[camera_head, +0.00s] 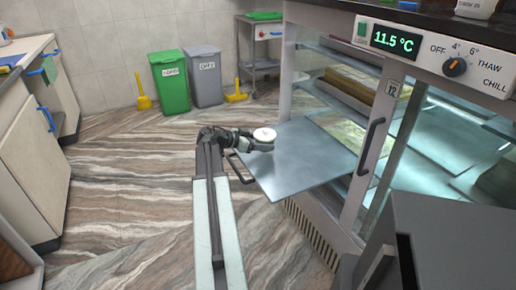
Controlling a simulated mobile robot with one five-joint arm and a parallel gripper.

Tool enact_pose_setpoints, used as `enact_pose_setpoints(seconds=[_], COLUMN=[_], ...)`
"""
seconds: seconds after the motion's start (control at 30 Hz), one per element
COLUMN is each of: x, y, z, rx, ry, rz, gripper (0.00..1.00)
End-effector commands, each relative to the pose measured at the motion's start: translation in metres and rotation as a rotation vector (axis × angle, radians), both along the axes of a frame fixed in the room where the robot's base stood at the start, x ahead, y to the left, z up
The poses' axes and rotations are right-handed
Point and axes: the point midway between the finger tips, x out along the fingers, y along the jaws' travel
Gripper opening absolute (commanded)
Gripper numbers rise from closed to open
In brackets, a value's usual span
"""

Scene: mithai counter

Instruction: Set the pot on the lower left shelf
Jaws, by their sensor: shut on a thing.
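My gripper (253,140) is at the end of my arm, left of the display cabinet (325,235). It is shut on a small round white pot (265,132) with an orange spot on top. The pot is over the left part of a flat grey panel (300,165), which sticks out from the cabinet's left side; a dark handle shows at its left edge. I cannot tell whether the pot touches the panel. Behind the panel, the cabinet's left bay shows stacked shelves (345,95), with yellowish contents. The lower left shelf is mostly hidden by the panel.
The cabinet's right glass door (450,135) appears shut, and its display (395,41) reads 11.5 °C. A dark grey box-like unit (450,245) stands at the front right. Green (168,82) and grey (203,77) bins stand at the back. The wooden-patterned floor left of my arm is clear.

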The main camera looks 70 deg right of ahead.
Motion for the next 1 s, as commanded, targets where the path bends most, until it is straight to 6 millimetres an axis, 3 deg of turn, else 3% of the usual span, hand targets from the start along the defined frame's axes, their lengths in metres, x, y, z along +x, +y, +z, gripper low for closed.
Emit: enact_pose_setpoints(seconds=[0.2,0.3,0.4,0.77,0.8,0.87,1.0], x=[0.004,0.0,-0.001,0.004,0.004,0.004,0.004], y=[-0.011,-0.009,-0.009,-0.007,-0.007,-0.007,-0.007], z=[-0.001,-0.027,-0.04,-0.04,-0.04,-0.039,-0.039], rx=[0.0,0.0,0.001,0.0,0.0,0.0,0.0], ry=[0.0,0.0,0.001,0.0,0.0,0.0,0.0], rz=[0.003,-0.001,-0.002,0.005,0.005,0.005,0.004], gripper=[0.2,0.2,0.2,0.2,0.68,0.85,0.87])
